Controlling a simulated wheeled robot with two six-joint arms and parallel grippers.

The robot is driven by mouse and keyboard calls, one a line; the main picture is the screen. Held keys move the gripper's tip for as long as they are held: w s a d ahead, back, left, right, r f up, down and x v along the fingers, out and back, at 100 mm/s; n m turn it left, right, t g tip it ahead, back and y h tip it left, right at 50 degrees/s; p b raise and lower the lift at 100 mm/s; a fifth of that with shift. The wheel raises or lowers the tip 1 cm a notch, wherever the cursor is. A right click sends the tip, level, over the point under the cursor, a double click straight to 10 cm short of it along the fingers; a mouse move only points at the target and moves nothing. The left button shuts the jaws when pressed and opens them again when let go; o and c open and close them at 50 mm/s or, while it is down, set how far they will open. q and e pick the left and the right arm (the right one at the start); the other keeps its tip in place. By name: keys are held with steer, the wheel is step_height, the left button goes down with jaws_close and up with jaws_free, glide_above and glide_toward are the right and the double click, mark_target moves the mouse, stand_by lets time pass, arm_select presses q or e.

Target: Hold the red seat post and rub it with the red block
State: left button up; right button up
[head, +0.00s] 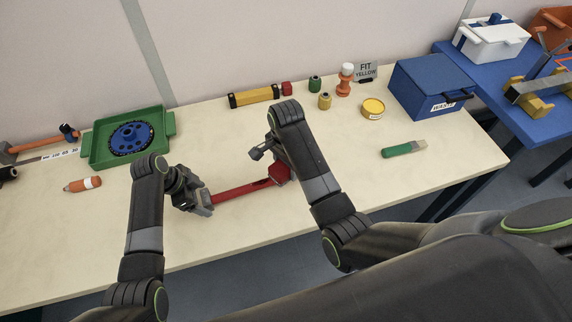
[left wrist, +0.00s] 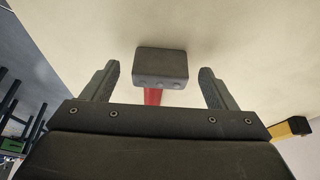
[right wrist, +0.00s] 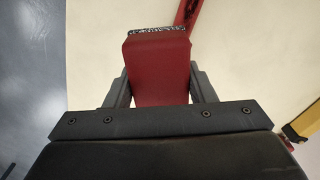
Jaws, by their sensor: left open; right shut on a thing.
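The red seat post (head: 238,191) lies along the front middle of the table. Its grey end block (left wrist: 161,64) shows in the left wrist view between the spread fingers of my left gripper (left wrist: 161,80), with a gap on each side. In the head view my left gripper (head: 201,205) is at the post's left end. My right gripper (right wrist: 160,85) is shut on the red block (right wrist: 158,72), whose far edge has a dark speckled strip. The block also shows in the head view (head: 280,173), by the post's right end. Whether it touches the post is unclear.
A green tray (head: 169,124) holding a blue disc (head: 131,136) stands at the left. A yellow-black bar (head: 254,96), jars and a blue box (head: 428,86) line the back. A green-handled tool (head: 403,148) lies at right. The table between is clear.

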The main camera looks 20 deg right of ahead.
arm_select(q)
steer(key=shift+f, duration=0.2)
stand_by(0.5)
steer(key=shift+b+x, duration=0.6)
steer(key=shift+x, duration=0.2)
steer(key=shift+r, duration=0.1)
steer(key=shift+c, duration=0.3)
steer(key=c, duration=1.3)
steer(key=shift+r+p, duration=0.1)
steer(key=shift+p, duration=0.35)
